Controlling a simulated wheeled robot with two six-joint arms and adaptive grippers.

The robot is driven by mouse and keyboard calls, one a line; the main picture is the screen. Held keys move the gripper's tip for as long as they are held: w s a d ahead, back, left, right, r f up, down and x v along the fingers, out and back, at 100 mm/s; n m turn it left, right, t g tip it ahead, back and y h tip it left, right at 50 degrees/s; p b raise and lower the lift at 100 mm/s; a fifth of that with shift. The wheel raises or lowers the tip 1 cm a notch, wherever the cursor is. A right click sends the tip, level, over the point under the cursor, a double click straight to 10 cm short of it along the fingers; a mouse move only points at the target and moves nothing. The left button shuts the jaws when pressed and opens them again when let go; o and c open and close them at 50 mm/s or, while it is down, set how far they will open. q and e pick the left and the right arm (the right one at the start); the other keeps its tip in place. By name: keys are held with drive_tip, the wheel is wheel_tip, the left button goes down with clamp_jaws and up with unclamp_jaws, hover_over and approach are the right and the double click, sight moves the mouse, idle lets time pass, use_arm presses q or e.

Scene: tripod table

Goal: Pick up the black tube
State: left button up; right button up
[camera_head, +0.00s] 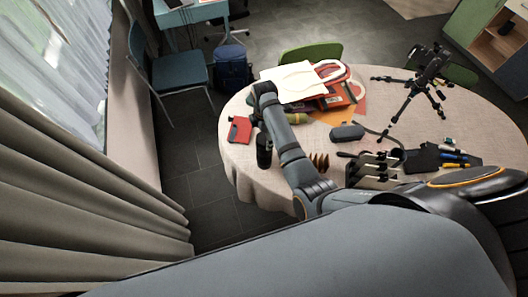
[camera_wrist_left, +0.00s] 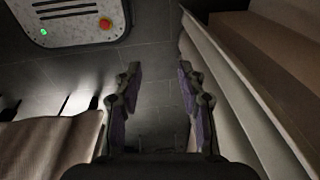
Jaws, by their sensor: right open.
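I cannot single out the black tube with certainty. A dark upright cylinder (camera_head: 264,150) shows at the left part of the table in the head view, close beside a grey arm link of mine; I cannot tell whether it is the tube or part of my arm.
Pens lie at the right. A green chair (camera_head: 310,53) stands behind. Curtains (camera_head: 70,190) hang at the left.

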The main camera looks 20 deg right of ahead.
sight(264, 137)
drive_tip(key=shift+f, duration=0.95)
drive_tip(key=shift+w+f, duration=0.2)
drive_tip(key=shift+f, duration=0.4)
drive_tip(key=f+b, duration=0.2)
drive_tip(key=b, duration=0.1)
drive_tip(key=f+b, duration=0.1)
drive_tip(key=f, duration=0.1)
drive_tip(key=shift+s+b, duration=0.25)
drive_tip(key=shift+b, duration=0.05)
drive_tip(key=shift+f+b, duration=0.25)
drive_tip(key=shift+b, duration=0.1)
use_arm(q)
drive_tip(key=f, duration=0.5)
drive_tip(key=shift+w, duration=0.4)
use_arm(e)
drive_tip(key=shift+w+r, duration=0.1)
drive_tip(key=shift+r, duration=0.05)
use_arm(q)
drive_tip(key=shift+r, duration=0.1)
use_arm(e)
drive_tip(key=shift+c, duration=0.3)
